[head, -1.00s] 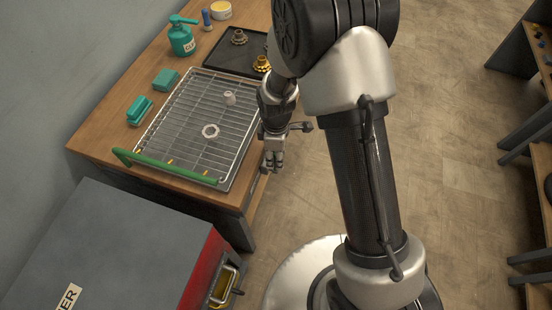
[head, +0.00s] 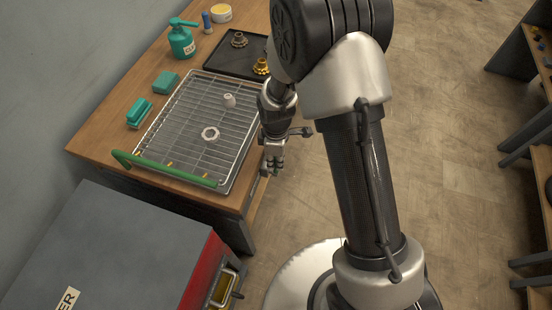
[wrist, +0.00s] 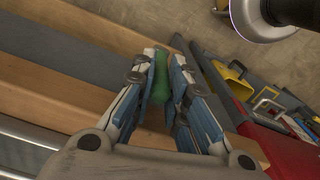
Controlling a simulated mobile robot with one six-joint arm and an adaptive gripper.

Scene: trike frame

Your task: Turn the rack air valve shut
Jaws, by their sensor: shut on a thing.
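My gripper (head: 271,170) is at the front edge of the wooden bench, right of the wire rack (head: 240,160), pointing down. In the wrist view its two fingers (wrist: 161,88) are closed on a short, rounded green handle (wrist: 160,75), one finger on each side. The green handle looks like the valve's lever. The valve body and the handle's lower end are hidden. In the head view the handle is hidden by my gripper.
A green bar (head: 165,170) runs along the rack's near edge. A white ring (head: 210,134) and a small white part (head: 229,101) lie on the rack. A dark tray (head: 222,55) holds gears. A grey and red cabinet (head: 120,250) stands close in front of the bench.

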